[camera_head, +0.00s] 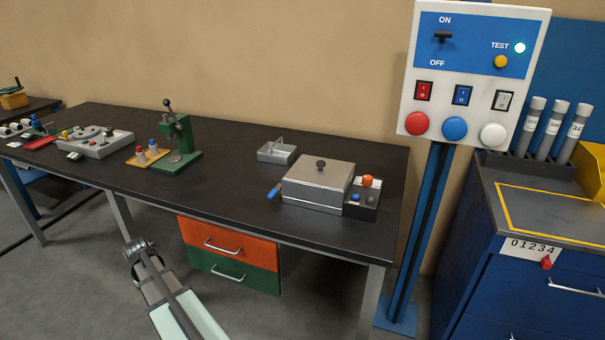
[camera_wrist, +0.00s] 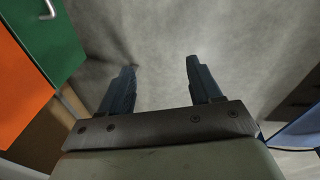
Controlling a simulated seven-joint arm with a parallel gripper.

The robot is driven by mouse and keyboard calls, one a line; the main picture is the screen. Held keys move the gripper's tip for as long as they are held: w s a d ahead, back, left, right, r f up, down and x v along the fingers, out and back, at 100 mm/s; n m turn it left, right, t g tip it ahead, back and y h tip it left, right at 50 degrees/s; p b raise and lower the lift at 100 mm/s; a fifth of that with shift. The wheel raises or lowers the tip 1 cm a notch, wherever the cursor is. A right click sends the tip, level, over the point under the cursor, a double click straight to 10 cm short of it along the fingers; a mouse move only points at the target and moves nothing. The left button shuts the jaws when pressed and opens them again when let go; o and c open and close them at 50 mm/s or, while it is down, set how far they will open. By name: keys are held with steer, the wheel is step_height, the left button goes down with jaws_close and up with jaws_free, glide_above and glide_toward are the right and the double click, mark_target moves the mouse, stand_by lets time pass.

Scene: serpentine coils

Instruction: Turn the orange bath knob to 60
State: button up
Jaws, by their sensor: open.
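The orange bath knob (camera_head: 367,180) sits on the small dark control box (camera_head: 360,208) at the right side of the metal bath (camera_head: 318,182), on the black bench. Its dial marks are too small to read. A blue knob (camera_head: 355,197) and a dark knob (camera_head: 371,198) are below it on the box. My gripper shows in the wrist view (camera_wrist: 157,85) with its two fingers apart and nothing between them. It points at the grey floor, low in front of the bench and well away from the bath. In the head view my arm is at the bottom left of centre.
The bath has a lid with a black knob (camera_head: 321,164) and a blue-handled tap (camera_head: 273,192). A small metal tray (camera_head: 277,151) and a green press (camera_head: 178,140) stand further left. Orange (camera_head: 228,242) and green drawers hang under the bench. A blue post (camera_head: 420,240) carries a switch panel.

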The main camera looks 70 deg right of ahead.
steer(key=s+d+r+t+h, duration=0.1)
steer(key=d+r+h, duration=0.1)
steer(key=d+r, duration=1.7)
steer(key=s+d+r+n+h, duration=0.1)
steer(key=s+d+r+n, duration=0.1)
steer(key=s+d+r, duration=1.15)
step_height(320, 180, up, 5)
steer(key=n+g+y, duration=0.1)
steer(key=n+g, duration=0.4)
glide_above(367, 177)
steer(key=w+a, duration=0.4)
steer(key=x, duration=1.2)
steer(key=shift+s+f, duration=0.3)
steer(key=shift+s, duration=0.2)
steer(key=shift+c, duration=0.4)
